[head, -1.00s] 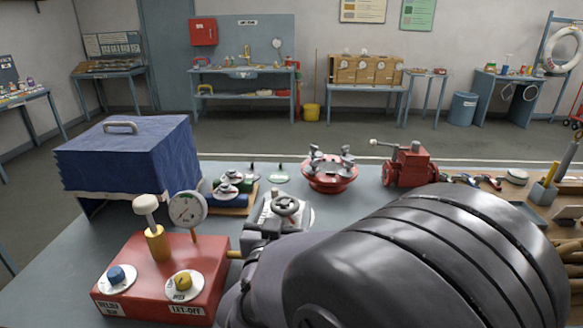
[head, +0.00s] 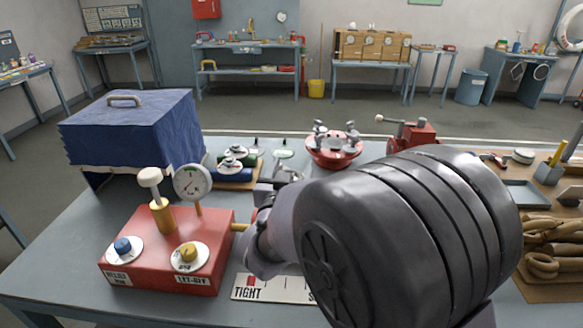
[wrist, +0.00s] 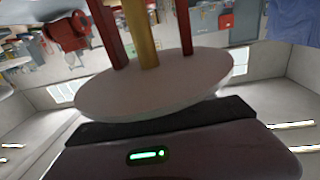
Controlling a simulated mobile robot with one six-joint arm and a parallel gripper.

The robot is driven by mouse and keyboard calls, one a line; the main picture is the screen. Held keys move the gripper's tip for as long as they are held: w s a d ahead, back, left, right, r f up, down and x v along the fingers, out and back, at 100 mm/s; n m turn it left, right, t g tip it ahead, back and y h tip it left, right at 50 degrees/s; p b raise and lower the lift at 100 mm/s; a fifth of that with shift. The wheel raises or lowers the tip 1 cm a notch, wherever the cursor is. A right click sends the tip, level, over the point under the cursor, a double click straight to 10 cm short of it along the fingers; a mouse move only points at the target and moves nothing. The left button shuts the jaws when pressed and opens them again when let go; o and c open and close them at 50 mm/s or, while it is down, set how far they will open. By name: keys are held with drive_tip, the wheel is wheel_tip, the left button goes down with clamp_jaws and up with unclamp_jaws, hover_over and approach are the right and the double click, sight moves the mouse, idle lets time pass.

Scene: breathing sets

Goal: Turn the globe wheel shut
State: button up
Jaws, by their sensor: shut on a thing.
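A pale round disc (wrist: 155,85) on a brass stem (wrist: 140,30) between two red posts fills the middle of the wrist view, which is upside down. I take the disc to be the globe wheel. My gripper (wrist: 160,110) is close against it, its dark casing with a green light just behind the disc. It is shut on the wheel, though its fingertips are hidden. In the head view my arm hides the wheel. A white card (head: 275,290) marked TIGHT lies below my wrist, its right end covered.
A red box (head: 165,255) with knobs and a gauge (head: 192,182) stands left of my wrist. A blue-covered case (head: 130,135) is behind it. A round red fitting (head: 333,152) stands at the back. Wooden trays with rings (head: 545,235) are at right.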

drive_tip(key=shift+m+h, duration=0.3)
drive_tip(key=shift+h, duration=0.1)
drive_tip(key=m+h, duration=0.1)
drive_tip(key=h, duration=0.1)
drive_tip(key=m+g+h+b, duration=0.1)
drive_tip(key=h, duration=0.1)
drive_tip(key=shift+s+d+m, duration=0.1)
drive_tip(key=shift+d+m, duration=0.2)
drive_tip(key=shift+d, duration=0.1)
drive_tip(key=m+g+h, duration=0.2)
drive_tip(key=h, duration=0.1)
drive_tip(key=d+m+g+h, duration=0.1)
drive_tip(key=shift+s+m+h+p, duration=0.3)
drive_tip(key=m+g+h+p, duration=0.1)
drive_tip(key=g, duration=0.1)
drive_tip(key=m+g+h, duration=0.1)
drive_tip(key=m+g, duration=0.1)
drive_tip(key=s+m+g+h+p, duration=0.1)
drive_tip(key=g+h, duration=0.1)
drive_tip(key=shift+d+r+p, duration=0.15)
drive_tip(key=shift+d+p, duration=0.15)
drive_tip(key=shift+d, duration=0.05)
drive_tip(key=shift+s+d+m+g+h+p, duration=0.1)
drive_tip(key=shift+s+m+g+h+p, duration=0.1)
drive_tip(key=shift+m+g+h+p, duration=0.5)
drive_tip(key=shift+s+d+m+g+h+p, duration=0.15)
drive_tip(key=shift+m+g+p, duration=0.35)
drive_tip(key=shift+m+g, duration=0.6)
drive_tip(key=shift+s+a+g, duration=0.1)
drive_tip(key=shift+g, duration=0.3)
